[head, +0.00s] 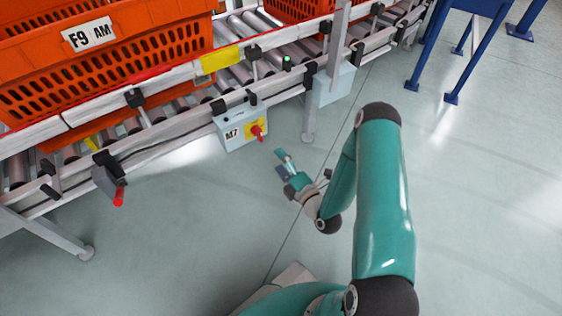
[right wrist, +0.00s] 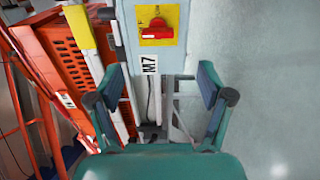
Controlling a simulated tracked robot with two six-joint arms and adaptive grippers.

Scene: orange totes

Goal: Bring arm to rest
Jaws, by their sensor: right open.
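My right gripper (head: 284,167) is in the middle of the head view, at the end of my teal arm. It is in front of the conveyor, just below and to the right of the grey control box marked M7 (head: 231,137). In the right wrist view, the gripper (right wrist: 163,88) has its two fingers spread wide with nothing between them. The M7 box also shows beyond the fingers there (right wrist: 151,65), with its red switch (right wrist: 157,28) on a yellow plate. The gripper looks apart from the box. My left gripper is not in view.
A roller conveyor (head: 170,75) runs from lower left to upper right. It carries an orange tote marked F9 AM (head: 150,62) and another orange tote (head: 285,8). A red-handled part (head: 118,196) juts from its frame. Blue legs (head: 428,50) stand at upper right. The floor (head: 480,200) at right is clear.

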